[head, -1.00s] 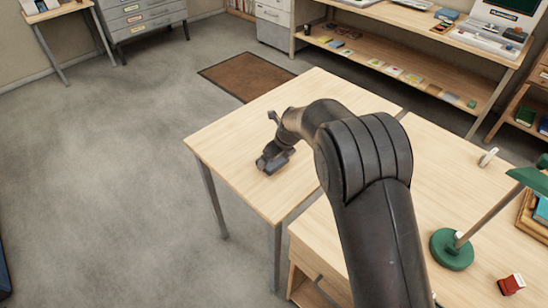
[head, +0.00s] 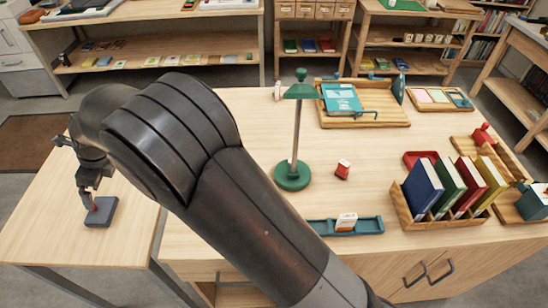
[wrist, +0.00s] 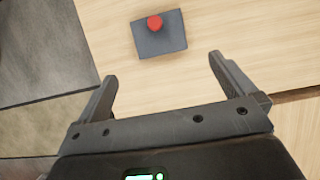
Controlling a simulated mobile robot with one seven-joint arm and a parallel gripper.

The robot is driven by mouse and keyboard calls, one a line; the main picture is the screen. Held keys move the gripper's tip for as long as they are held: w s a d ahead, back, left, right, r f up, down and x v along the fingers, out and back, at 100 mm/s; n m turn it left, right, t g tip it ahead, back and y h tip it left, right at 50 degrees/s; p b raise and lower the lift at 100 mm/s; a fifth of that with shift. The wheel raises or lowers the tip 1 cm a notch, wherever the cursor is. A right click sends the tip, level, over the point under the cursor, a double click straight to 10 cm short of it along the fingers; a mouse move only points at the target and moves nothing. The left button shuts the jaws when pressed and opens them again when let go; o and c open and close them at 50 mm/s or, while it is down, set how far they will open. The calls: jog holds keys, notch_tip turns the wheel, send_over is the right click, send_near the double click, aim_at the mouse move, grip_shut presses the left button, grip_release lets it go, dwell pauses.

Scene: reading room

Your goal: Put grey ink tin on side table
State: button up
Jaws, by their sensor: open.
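The grey ink tin (head: 104,212) is a flat, dark grey block with a small round red part on top. It lies on the pale wooden side table (head: 40,225) at left in the head view, towards the table's right side. It also shows whole in the wrist view (wrist: 172,42). My gripper (head: 90,203) is pointed down close to the tin. In the wrist view my gripper (wrist: 162,68) is open, with nothing between its fingers. The tin lies beyond the fingertips, apart from them.
A larger desk adjoins on the right, with a green lamp (head: 292,176), a red item (head: 343,169), a teal tray (head: 322,227) and a book rack (head: 405,213). Shelves stand behind. The side table around the tin is mostly clear.

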jog(key=w+d+r+n+t, duration=0.15)
jog(key=d+r, duration=0.35)
jog(key=d, duration=0.5)
jog(key=w+d+r+n, duration=0.3)
jog(key=d+r, duration=0.3)
jog(key=d, duration=0.5)
jog(key=w+d+r+n+t, duration=0.1)
jog(key=w+d+r+n, duration=0.3)
jog(key=d, duration=0.6)
jog(key=s+d+r+n+t+h, duration=0.15)
jog(key=s+d, duration=0.25)
jog(key=d, duration=0.4)
jog(key=s+d+r+n, duration=0.25)
jog(key=s+d, duration=0.25)
jog(key=d, duration=0.3)
jog(key=s+d+f+n+t+h, duration=0.1)
jog(key=s+d+n, duration=0.4)
jog(key=s+d, duration=0.6)
jog(key=shift+s+d+f+t+h, duration=0.3)
jog(key=shift+d+f+h, duration=0.4)
jog(key=shift+h, duration=0.35)
